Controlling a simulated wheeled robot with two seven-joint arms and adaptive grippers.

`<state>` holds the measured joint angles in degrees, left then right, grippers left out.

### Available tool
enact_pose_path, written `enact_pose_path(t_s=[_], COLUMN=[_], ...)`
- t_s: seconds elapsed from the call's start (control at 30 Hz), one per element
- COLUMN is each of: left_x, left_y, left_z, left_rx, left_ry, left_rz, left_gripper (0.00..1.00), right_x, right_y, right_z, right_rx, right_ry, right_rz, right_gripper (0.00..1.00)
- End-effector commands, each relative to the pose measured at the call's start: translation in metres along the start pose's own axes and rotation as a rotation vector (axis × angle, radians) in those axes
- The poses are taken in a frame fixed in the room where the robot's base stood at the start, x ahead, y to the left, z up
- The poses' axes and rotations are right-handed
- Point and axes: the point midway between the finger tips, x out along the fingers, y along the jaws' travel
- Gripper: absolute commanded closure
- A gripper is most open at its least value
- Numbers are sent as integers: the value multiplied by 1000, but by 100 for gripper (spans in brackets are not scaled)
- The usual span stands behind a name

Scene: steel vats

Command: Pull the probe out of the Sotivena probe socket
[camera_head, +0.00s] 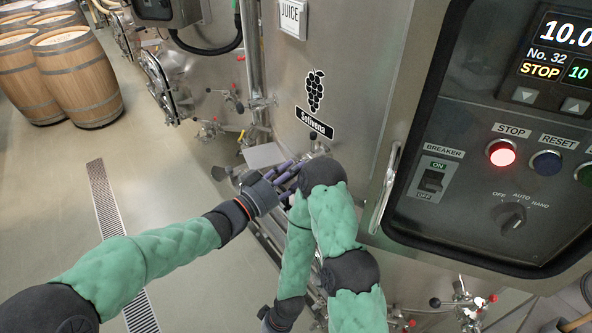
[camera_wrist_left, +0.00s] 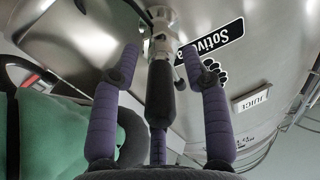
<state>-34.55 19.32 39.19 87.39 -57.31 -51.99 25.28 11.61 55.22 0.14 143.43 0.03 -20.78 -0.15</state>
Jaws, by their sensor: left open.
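The probe shows in the left wrist view as a dark, rounded handle (camera_wrist_left: 160,92). Its far end meets a pale metal fitting, the probe socket (camera_wrist_left: 163,38), on the steel vat wall beside the black Sotivena label (camera_wrist_left: 213,40). My left gripper (camera_wrist_left: 160,62) is open, with purple fingers around the handle; I see no clear grip on it. In the head view my left gripper (camera_head: 289,175) is just below the Sotivena label (camera_head: 314,123).
A control panel (camera_head: 455,215) with a lit red STOP lamp stands at the right, with a metal handle (camera_head: 385,188) on its near edge. Pipes and valves (camera_head: 255,100) line the vat's left side. Wooden barrels (camera_head: 80,75) stand at the far left. The floor with a drain grate (camera_head: 107,200) is open.

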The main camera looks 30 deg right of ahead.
Motion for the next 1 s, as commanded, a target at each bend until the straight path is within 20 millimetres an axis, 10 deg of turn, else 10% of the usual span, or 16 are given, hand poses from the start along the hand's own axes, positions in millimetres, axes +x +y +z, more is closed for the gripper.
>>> enact_pose_path(t_s=[0.47,0.67,1.0], left_x=[0,0,-2], left_y=[0,0,0], left_z=[0,0,0], left_rx=[0,0,0], left_ry=[0,0,1], left_rz=[0,0,0], left_gripper=[54,100,100], right_x=[2,2,2], right_y=[1,1,1], right_z=[0,0,0], right_rx=[0,0,0], right_ry=[0,0,0], right_rz=[0,0,0], right_gripper=[59,59,59])
